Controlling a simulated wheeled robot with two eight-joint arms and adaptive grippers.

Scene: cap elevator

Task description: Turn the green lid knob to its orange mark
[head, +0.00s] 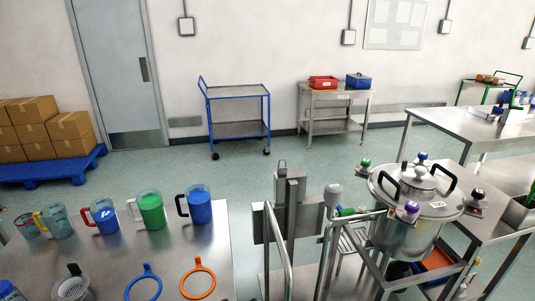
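A large steel pot (405,238) stands at the right, covered by a round metal lid (440,205) with black handles. A green knob (365,162) sits at the lid's far left edge; I cannot make out an orange mark beside it. Another green part (346,211) lies left of the lid, near a grey rounded post. Neither of my grippers is in view.
A metal frame (289,205) with rails stands left of and before the pot. A steel table (200,250) at left holds several coloured jugs and ring-shaped tools. An orange tray (437,260) shows low beside the pot. Open floor (260,175) lies behind.

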